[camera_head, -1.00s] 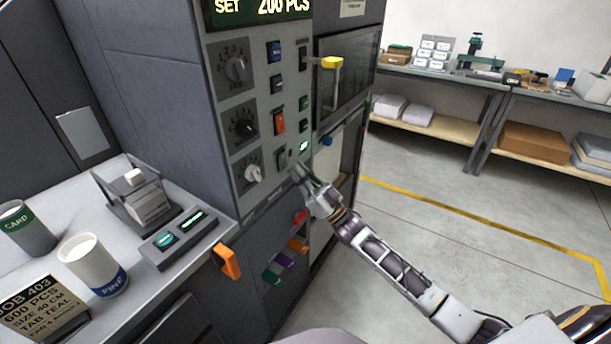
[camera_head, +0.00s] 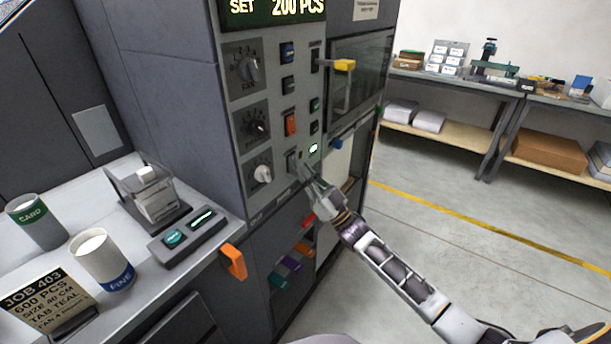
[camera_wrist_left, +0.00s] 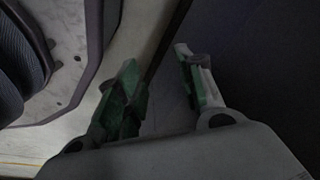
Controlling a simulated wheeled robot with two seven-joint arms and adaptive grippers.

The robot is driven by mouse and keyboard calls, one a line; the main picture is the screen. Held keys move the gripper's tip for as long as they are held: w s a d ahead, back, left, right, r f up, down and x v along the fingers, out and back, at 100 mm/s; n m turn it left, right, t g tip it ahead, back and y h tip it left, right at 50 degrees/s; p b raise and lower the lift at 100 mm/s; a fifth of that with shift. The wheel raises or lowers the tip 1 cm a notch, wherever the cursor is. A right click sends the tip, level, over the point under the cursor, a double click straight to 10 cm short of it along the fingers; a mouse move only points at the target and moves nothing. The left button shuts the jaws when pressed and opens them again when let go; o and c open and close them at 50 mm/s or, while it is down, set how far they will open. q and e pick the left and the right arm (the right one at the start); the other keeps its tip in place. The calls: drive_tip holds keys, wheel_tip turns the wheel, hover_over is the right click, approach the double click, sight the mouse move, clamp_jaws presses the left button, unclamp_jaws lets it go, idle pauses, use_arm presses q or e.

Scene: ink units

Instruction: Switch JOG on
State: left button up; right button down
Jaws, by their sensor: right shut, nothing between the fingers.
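The control panel (camera_head: 269,190) of the dark machine holds dials, buttons and rocker switches. A dark switch (camera_head: 292,161) sits low on the panel, right of the lowest dial. Its label is too small to read, so I cannot tell for sure that it is JOG, nor its position. My right gripper (camera_head: 303,169) is shut and empty, its fingertips at the lower right of this switch; I cannot tell whether they touch. My left gripper (camera_wrist_left: 160,85) shows only in the left wrist view, its fingers apart with nothing between them.
A lit green button (camera_head: 313,149) and a red-orange rocker (camera_head: 291,124) are close to my right fingertips. A counter (camera_head: 137,243) with cups and a button box stands left. Floor (camera_head: 440,200) at right is clear.

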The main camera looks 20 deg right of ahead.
drive_tip(key=shift+w+a+f+b, duration=0.1)
drive_tip(key=shift+w+f+b, duration=0.1)
drive_tip(key=shift+b, duration=0.4)
use_arm(q)
drive_tip(key=shift+w+d+r, duration=0.25)
drive_tip(key=shift+d+r, duration=0.1)
drive_tip(key=shift+r, duration=0.25)
drive_tip(key=shift+w+d+r, duration=0.2)
drive_tip(key=shift+d+r, duration=0.15)
drive_tip(key=shift+r, duration=0.25)
use_arm(e)
drive_tip(key=shift+r, duration=0.1)
use_arm(q)
drive_tip(key=shift+s+d, duration=0.1)
use_arm(e)
drive_tip(key=shift+s, duration=0.1)
